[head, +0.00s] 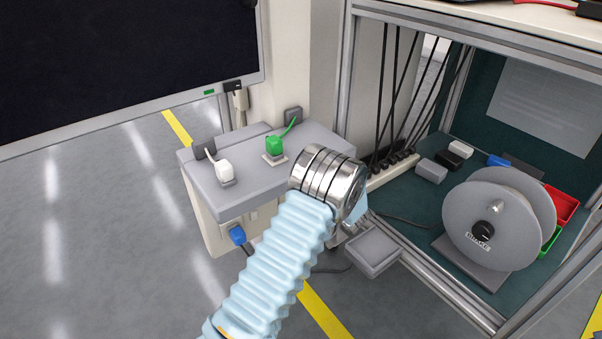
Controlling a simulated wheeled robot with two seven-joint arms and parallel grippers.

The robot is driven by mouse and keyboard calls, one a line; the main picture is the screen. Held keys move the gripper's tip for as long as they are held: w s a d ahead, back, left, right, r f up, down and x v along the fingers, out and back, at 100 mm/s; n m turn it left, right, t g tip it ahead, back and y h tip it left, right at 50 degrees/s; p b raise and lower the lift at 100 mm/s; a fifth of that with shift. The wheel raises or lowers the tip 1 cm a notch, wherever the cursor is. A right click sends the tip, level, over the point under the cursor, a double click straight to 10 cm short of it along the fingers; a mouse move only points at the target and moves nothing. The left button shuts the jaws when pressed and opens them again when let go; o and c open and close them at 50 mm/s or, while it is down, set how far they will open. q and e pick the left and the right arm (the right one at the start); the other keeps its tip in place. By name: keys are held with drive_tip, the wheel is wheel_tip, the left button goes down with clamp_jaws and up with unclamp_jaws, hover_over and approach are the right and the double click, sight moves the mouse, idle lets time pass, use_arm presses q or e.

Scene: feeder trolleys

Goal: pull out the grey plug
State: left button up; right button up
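I cannot make out a plug that is clearly grey; one may be hidden behind my arm. A grey connection box (250,193) stands left of centre in the head view. A white plug (225,171) and a green plug (274,147) sit upright in sockets on its top. A blue plug (237,235) is low on its front side. My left arm comes up from the bottom, and its metal wrist (328,183) covers the box's right end. The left gripper's fingers are hidden behind the wrist. My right gripper is out of view.
An open cabinet at the right holds a grey cable reel (497,222), a red bin (561,205), small adapter blocks (431,171) and a power strip (394,172) with black cables. A grey pad (372,251) juts out by the cabinet's front edge. A dark screen (120,65) stands left.

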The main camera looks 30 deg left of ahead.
use_arm(q)
drive_tip(key=shift+w+a, duration=0.15)
drive_tip(key=shift+a, duration=0.2)
drive_tip(key=shift+b, duration=0.75)
idle(0.8)
clamp_jaws()
drive_tip(key=v, duration=0.6)
drive_tip(key=shift+b, duration=0.35)
idle(1.1)
